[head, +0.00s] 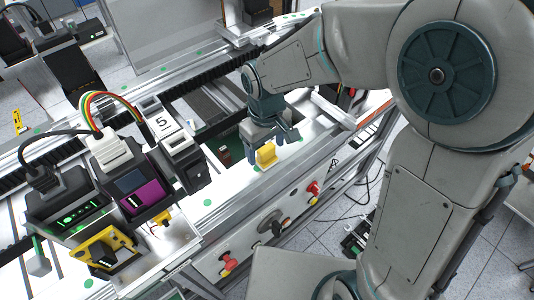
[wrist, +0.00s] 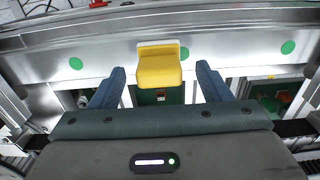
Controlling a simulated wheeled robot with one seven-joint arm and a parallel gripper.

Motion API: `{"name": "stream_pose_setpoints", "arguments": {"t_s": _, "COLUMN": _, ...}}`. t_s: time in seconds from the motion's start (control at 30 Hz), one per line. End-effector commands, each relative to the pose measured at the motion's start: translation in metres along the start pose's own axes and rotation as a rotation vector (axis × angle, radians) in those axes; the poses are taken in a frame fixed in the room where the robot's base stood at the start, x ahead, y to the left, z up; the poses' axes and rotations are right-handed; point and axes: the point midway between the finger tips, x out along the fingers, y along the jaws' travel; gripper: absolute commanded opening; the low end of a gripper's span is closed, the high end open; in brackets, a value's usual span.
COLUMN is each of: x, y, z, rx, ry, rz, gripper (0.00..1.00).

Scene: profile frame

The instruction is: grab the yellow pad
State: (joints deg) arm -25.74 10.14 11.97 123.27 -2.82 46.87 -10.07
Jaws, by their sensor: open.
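The yellow pad (head: 266,156) is a small yellow block on the pale metal rail of the workstation, near its front edge in the head view. In the wrist view the yellow pad (wrist: 159,66) shows ahead of and between the two blue-grey fingers. My gripper (head: 268,140) is right above and behind the pad in the head view, fingers pointing down. In the wrist view my gripper (wrist: 159,82) is open, with a finger to the left and right of the pad and gaps on both sides.
A black and purple device (head: 142,190) with coloured cables stands left on the workstation, beside a module marked 5 (head: 172,140). A yellow bracket (head: 103,248) is at lower left. Red knobs (head: 313,188) sit on the front panel below the pad. Green dots mark the metal rail.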

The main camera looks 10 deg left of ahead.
Motion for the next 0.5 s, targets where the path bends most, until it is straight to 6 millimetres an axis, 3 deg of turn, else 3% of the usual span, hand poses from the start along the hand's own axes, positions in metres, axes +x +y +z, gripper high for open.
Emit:
{"name": "stream_pose_setpoints", "arguments": {"t_s": 0.13, "x": 0.017, "y": 0.0, "z": 0.0, "rx": -0.001, "ry": -0.002, "rz": 0.0, "gripper": 0.71}}
{"name": "stream_pose_setpoints", "arguments": {"t_s": 0.4, "x": 0.022, "y": 0.0, "z": 0.0, "rx": 0.0, "ry": 0.001, "rz": 0.001, "gripper": 0.71}}
{"name": "stream_pose_setpoints", "arguments": {"t_s": 0.43, "x": 0.022, "y": 0.0, "z": 0.0, "rx": 0.0, "ry": 0.001, "rz": 0.001, "gripper": 0.68}}
{"name": "stream_pose_setpoints", "arguments": {"t_s": 0.5, "x": 0.021, "y": 0.0, "z": 0.0, "rx": 0.0, "ry": 0.001, "rz": 0.001, "gripper": 0.49}}
